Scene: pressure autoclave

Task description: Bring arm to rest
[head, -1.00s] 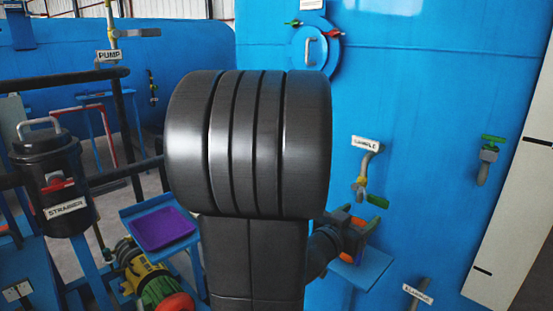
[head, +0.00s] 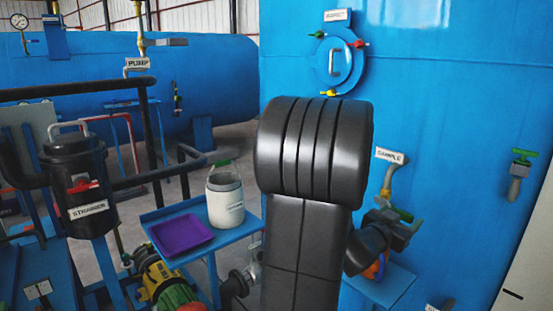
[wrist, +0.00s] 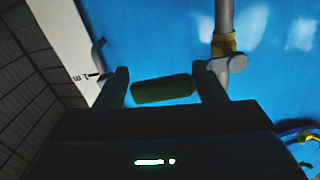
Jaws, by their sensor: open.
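My arm stands large in the middle of the head view, with dark links hiding part of the blue tank. My gripper (head: 408,228) is small at the arm's right, below the tap marked SAMPLE (head: 386,180). In the wrist view my gripper (wrist: 161,72) shows two dark fingers spread apart. A green handle (wrist: 163,90) lies between them in the picture, with gaps at its ends; I cannot tell if it touches either finger. The same green handle (head: 403,215) shows just above my gripper in the head view. I see nothing held.
A blue shelf (head: 240,247) at left carries a purple tray (head: 180,236) and a white pot (head: 225,200). The black strainer (head: 78,180) and dark rails are farther left. A blue ledge (head: 393,290) sits below my gripper. Another green-handled tap (head: 520,175) is on the tank at right.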

